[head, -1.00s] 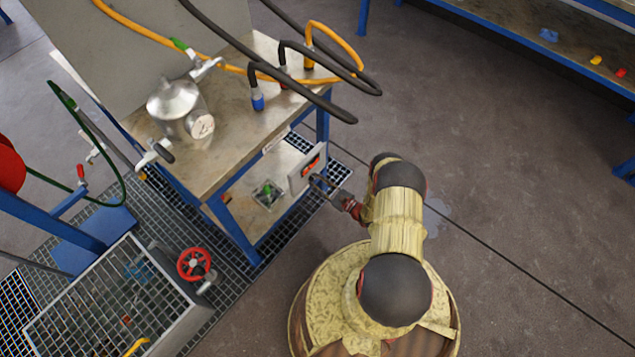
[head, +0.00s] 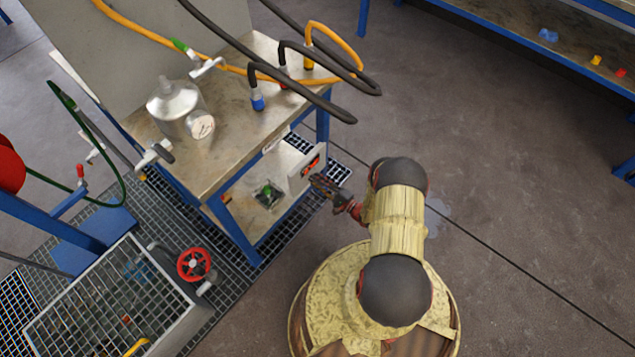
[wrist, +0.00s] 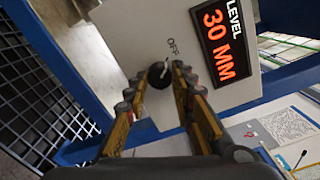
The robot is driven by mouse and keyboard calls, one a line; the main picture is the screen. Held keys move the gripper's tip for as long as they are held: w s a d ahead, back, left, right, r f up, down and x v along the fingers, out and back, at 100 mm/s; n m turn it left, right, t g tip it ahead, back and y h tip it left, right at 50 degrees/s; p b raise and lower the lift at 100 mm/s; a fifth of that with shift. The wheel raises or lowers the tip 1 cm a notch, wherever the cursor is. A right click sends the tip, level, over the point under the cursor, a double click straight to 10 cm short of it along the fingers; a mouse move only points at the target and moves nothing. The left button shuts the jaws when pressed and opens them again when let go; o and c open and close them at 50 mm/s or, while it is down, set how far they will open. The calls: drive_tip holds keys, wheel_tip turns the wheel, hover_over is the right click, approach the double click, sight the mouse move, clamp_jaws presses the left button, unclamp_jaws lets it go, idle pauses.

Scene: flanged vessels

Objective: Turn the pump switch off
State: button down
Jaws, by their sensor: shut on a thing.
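The pump switch is a small black round knob (wrist: 158,79) on a pale control panel (wrist: 150,28). A white pointer mark shows on the knob's upper right, on the side toward the printed word OFF (wrist: 173,48). My gripper (wrist: 154,88) has one finger on each side of the knob and is shut on it. In the head view my gripper (head: 325,187) is at the panel (head: 303,172) on the workbench's right side, and the knob itself is hidden there.
A lit red display (wrist: 219,44) beside the knob reads LEVEL 30 MM. The workbench (head: 214,165) has blue legs and carries a metal vessel (head: 176,105). Hoses hang above its right edge. Open floor lies to the right of my arm.

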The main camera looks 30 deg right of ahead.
drive_tip(key=shift+n, duration=0.3)
drive_tip(key=c, duration=1.6)
unclamp_jaws()
drive_tip(key=shift+o, duration=0.5)
drive_tip(key=v, duration=1.2)
